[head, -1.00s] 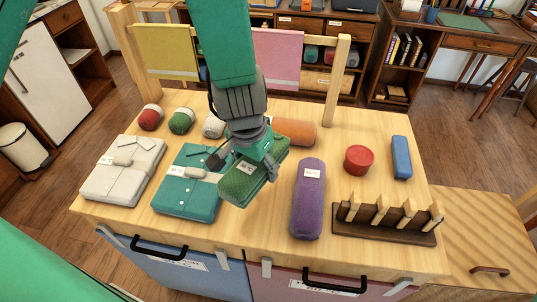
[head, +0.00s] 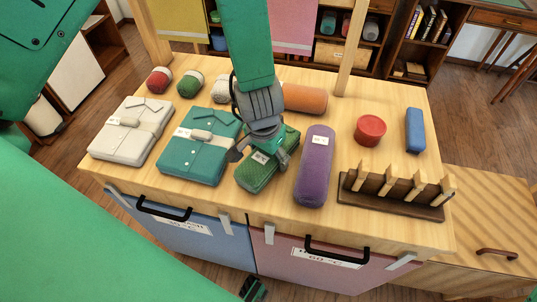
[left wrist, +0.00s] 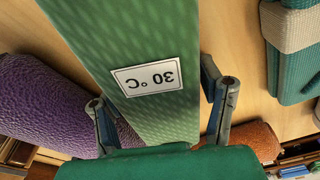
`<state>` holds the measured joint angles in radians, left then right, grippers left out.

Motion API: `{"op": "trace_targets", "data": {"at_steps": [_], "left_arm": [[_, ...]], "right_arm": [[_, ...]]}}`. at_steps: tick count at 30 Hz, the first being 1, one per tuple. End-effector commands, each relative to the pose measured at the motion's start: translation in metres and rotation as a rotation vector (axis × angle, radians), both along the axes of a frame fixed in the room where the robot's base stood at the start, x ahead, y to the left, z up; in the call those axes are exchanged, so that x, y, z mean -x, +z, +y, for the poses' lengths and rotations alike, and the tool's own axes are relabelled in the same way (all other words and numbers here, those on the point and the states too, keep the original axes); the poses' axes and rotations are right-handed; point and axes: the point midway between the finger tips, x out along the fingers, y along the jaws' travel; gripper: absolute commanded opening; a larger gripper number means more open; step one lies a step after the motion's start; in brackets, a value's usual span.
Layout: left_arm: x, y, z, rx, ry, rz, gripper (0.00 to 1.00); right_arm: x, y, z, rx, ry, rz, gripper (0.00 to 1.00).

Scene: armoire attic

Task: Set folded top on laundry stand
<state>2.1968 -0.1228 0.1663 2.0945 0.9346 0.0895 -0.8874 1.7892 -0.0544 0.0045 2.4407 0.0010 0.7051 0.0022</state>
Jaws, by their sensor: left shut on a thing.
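My left gripper (head: 262,157) is shut on a green textured bundle (head: 250,178) with a white label. In the left wrist view the fingers stand on either side of the green bundle (left wrist: 150,40), whose label reads 30 °C. The bundle is between a teal folded shirt (head: 195,160) and a purple roll (head: 314,170), at or just above the wooden stand top (head: 395,195). A white folded shirt (head: 120,145) lies at the left; both shirts have bands around them. My right gripper is not in view.
Red, green and white rolls and an orange roll (head: 305,99) lie behind. A red round item (head: 370,130), a blue block (head: 415,130) and a dark pegged rack (head: 392,205) are at the right. Blue (head: 190,235) and pink (head: 290,262) handled fronts hang below the front edge.

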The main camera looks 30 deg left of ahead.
Motion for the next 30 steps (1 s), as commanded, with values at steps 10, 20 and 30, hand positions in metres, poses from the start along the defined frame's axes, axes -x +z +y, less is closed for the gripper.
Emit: {"op": "trace_targets", "data": {"at_steps": [10,20,30], "left_arm": [[0.000,-0.004,0.006,0.008,0.003,0.000,0.84],[0.000,0.003,0.001,0.000,0.002,-0.001,0.84],[0.008,0.067,0.005,0.001,0.000,-0.005,0.84]], "right_arm": [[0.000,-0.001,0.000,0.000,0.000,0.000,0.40],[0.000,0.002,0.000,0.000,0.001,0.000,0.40],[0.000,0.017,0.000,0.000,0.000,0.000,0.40]]}}
